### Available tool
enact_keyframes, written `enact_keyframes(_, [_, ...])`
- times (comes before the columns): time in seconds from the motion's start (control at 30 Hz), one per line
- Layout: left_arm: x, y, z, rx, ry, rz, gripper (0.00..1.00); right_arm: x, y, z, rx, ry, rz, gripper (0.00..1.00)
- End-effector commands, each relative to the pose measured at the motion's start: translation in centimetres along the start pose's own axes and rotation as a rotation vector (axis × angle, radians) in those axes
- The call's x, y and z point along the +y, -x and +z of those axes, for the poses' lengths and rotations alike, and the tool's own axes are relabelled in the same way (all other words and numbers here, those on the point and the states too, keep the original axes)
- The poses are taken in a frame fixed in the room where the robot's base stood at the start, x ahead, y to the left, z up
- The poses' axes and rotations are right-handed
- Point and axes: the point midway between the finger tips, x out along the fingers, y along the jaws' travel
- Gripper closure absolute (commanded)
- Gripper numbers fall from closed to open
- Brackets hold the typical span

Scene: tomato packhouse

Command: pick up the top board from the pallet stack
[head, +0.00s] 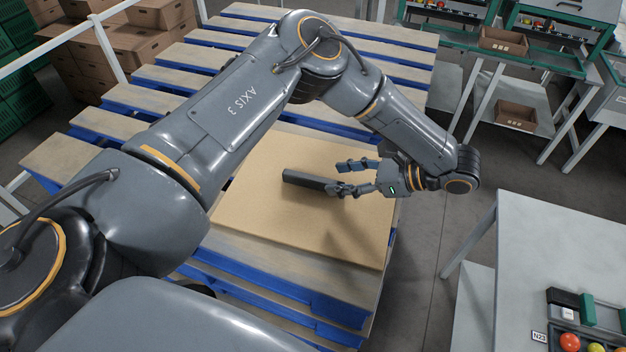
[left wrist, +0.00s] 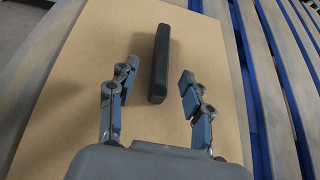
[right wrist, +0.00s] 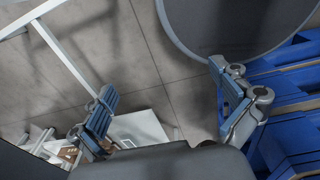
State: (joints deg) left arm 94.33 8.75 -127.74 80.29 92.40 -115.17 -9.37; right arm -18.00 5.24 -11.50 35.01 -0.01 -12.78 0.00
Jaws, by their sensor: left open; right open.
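The tan board (head: 300,235) lies flat on top of the blue and wood pallet stack (head: 320,300). A dark bar (head: 303,178), like a handle, sits on the board; it also shows in the left wrist view (left wrist: 160,50). My left gripper (head: 337,178) is open over the board, at the bar's near end. In the left wrist view, the bar's near end is between the spread fingers with gaps on both sides. My left arm hides part of the board in the head view. My right gripper (right wrist: 161,78) is open and empty above the floor, seen only in its wrist view.
A grey table (head: 560,240) with a tomato tray stands at right. A green-framed bench (head: 560,62) and shelves with brown cartons (head: 515,115) are behind. Brown boxes (head: 125,50) and a white rail (head: 70,33) are at upper left. Bare floor (head: 435,235) separates pallet and table.

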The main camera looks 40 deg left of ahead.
Motion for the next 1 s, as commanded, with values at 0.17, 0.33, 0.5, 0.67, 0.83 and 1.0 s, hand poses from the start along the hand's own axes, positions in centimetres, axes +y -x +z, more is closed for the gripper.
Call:
enact_keyframes(0.17, [0.0, -1.2, 0.1, 0.0, 0.0, 0.001, 0.5, 0.0, 0.5, -0.9, 0.012, -0.002, 0.0, 0.0])
enact_keyframes(0.33, [0.1, -3.5, 0.5, 0.0, -0.002, 0.006, 0.5, -0.6, 2.1, -2.8, 0.04, -0.007, -0.007, 0.0])
enact_keyframes(0.5, [0.0, -5.7, 0.3, 0.001, 0.0, 0.001, 0.5, -0.9, 2.5, -3.1, 0.044, -0.009, -0.012, 0.0])
enact_keyframes(0.67, [0.0, -6.1, 0.2, 0.0, 0.001, -0.001, 0.5, -1.0, 2.5, -2.5, 0.035, -0.009, -0.013, 0.0])
enact_keyframes(0.83, [-0.1, -6.0, 0.2, 0.0, 0.001, -0.001, 0.6, -1.1, 2.5, -2.0, 0.027, -0.008, -0.013, 0.0])
enact_keyframes(1.0, [-0.1, -6.0, 0.2, 0.0, 0.001, -0.001, 0.95, -0.7, 2.5, -1.9, 0.025, -0.006, -0.008, 0.0])
